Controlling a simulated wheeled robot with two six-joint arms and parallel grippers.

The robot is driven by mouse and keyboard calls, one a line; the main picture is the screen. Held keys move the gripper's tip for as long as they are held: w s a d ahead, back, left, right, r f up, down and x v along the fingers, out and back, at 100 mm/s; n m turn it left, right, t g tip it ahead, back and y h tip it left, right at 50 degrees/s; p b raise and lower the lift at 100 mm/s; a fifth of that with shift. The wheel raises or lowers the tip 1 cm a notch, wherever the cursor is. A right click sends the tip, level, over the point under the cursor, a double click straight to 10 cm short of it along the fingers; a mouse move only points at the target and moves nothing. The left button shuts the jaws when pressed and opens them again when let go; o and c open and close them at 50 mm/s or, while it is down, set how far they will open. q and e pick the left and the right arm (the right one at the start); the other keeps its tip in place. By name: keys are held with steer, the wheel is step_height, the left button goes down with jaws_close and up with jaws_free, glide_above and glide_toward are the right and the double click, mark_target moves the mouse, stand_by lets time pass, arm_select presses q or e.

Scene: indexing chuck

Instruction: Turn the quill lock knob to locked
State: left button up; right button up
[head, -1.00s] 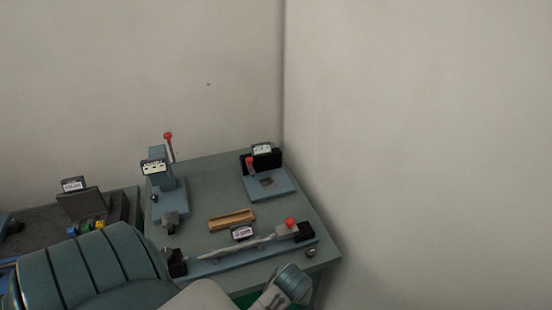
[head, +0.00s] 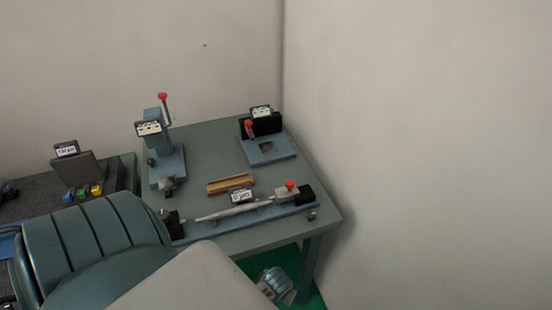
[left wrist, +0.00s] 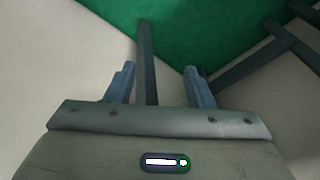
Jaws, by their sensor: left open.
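I cannot tell for sure which part is the quill lock knob. A blue-grey upright unit (head: 168,160) at the table's back left carries a small dark knob (head: 151,162) on its left side, a red-tipped lever (head: 163,98) and a white label plate (head: 148,128). Small red knobs also show on the front rail's right block (head: 290,185) and on the back right unit (head: 249,125). My left gripper (left wrist: 158,72) is open and empty, its two fingers apart over green floor. Part of my left wrist shows below the table's front edge. My right gripper is not in view.
The table (head: 215,145) stands in a wall corner. A wooden block (head: 231,184) lies mid-table behind the front rail (head: 215,231). A darker side bench (head: 120,180) with coloured blocks is at left. Table legs stand near my gripper in the wrist view.

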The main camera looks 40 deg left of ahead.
arm_select(q)
steer(key=shift+s+f, duration=0.2)
steer(key=shift+f, duration=0.45)
steer(key=shift+s+f, duration=0.15)
steer(key=shift+f, duration=0.45)
steer(key=shift+f, duration=0.1)
